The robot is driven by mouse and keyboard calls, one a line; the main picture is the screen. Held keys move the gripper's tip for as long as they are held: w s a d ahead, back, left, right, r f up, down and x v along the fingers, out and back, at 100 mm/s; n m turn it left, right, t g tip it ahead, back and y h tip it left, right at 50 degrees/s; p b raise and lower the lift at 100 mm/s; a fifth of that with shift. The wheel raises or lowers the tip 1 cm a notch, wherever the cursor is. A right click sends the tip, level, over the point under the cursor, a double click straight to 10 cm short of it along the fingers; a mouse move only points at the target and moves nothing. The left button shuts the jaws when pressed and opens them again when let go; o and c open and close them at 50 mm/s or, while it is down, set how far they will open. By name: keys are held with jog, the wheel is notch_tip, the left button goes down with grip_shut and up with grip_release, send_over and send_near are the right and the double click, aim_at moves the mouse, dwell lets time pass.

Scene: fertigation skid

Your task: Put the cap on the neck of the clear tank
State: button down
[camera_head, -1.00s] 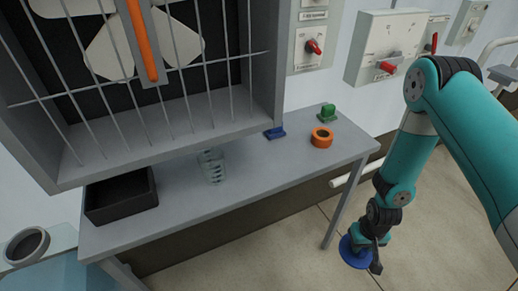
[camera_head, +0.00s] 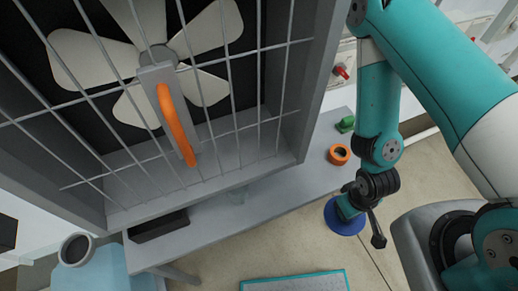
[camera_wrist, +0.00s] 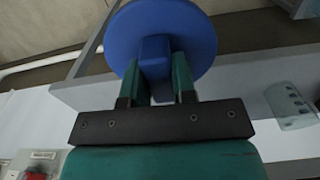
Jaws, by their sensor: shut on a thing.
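My gripper (camera_head: 347,206) is shut on a blue cap (camera_head: 345,222), a round disc with a block-like grip. In the wrist view the gripper's fingers (camera_wrist: 157,82) hold that grip, and the cap's disc (camera_wrist: 190,38) lies beyond them. The cap is in front of the bench's right part, apart from it, above the floor. A pale blue, see-through-looking tank (camera_head: 103,268) stands at the lower left, with a grey round neck (camera_head: 76,250) that looks open. It is partly cut off by the frame, far left of my gripper.
A caged fan housing (camera_head: 285,170) overhangs the grey bench (camera_head: 290,190). On the bench are a black tray (camera_head: 158,227), a clear beaker (camera_wrist: 292,105), an orange ring (camera_head: 339,154) and a green part (camera_head: 346,124). A teal-edged grey panel (camera_head: 295,284) lies at the bottom. Open floor is in front.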

notch_tip(320, 180, up, 2)
jog(key=w+a+b, duration=0.2)
jog(key=w+b, duration=0.3)
jog(key=w, duration=0.1)
jog(key=b, duration=0.5)
send_over(306, 168)
notch_tip(306, 168, down, 3)
jog(key=shift+s+r, duration=0.1)
jog(key=shift+r, duration=0.1)
notch_tip(306, 168, down, 3)
jog(key=shift+f+p, duration=0.2)
jog(key=shift+p, duration=0.45)
jog(key=shift+w+f+p, duration=0.2)
jog(key=shift+f+p, duration=0.25)
jog(key=shift+f, duration=0.1)
